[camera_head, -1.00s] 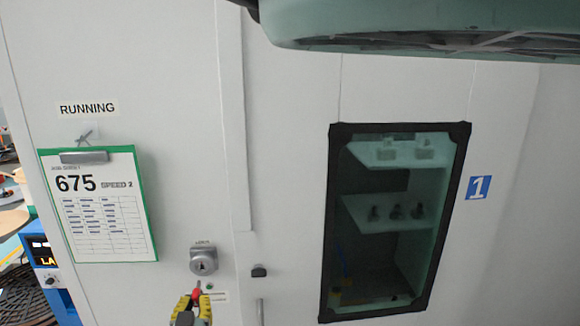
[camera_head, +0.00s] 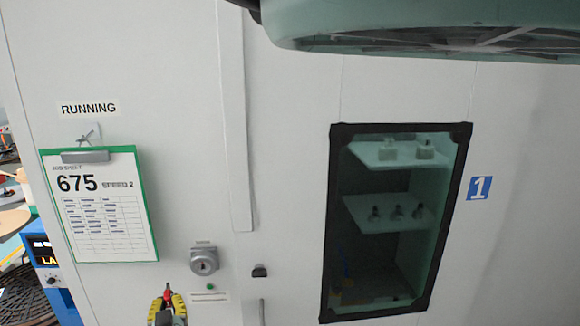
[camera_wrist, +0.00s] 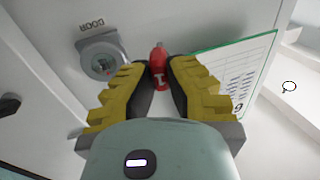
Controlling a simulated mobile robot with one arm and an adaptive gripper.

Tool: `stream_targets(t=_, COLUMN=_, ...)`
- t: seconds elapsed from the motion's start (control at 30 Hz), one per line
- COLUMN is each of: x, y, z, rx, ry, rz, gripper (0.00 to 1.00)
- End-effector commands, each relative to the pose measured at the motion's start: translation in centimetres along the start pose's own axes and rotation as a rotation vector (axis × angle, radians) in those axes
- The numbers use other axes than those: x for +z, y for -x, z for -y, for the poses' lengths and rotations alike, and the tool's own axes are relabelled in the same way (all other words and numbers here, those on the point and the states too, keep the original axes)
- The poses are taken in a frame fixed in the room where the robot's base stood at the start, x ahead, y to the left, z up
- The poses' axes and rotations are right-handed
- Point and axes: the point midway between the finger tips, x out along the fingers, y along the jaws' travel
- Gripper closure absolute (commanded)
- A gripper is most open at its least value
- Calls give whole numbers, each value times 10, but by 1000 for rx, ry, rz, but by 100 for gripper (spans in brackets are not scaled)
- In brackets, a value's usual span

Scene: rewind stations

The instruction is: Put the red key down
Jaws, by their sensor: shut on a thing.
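The red key (camera_wrist: 158,64) has a white mark on its bow and sits between the yellow-and-black fingers of my gripper (camera_wrist: 159,75) in the wrist view. My gripper is shut on it. In the head view my gripper (camera_head: 168,301) is at the bottom edge, below and left of the door lock, and only a little red shows at its tips. The key is apart from the round metal lock (camera_head: 204,261), which also shows left of the fingers in the wrist view (camera_wrist: 101,60).
A job sheet clipboard (camera_head: 98,205) hangs on the white door left of the lock. A black-framed window (camera_head: 327,220) shows shelves with small parts. A blue box with a display (camera_head: 42,251) stands at far left.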

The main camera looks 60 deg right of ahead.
Motion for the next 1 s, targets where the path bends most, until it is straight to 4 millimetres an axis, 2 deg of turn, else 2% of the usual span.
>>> stream_targets(t=0.33, x=2, y=-4, z=11, rx=-39, ry=-2, rz=-2, gripper=100)
stream_targets(t=1.0, x=8, y=-9, z=50, rx=-153, ry=-3, rz=1, gripper=100)
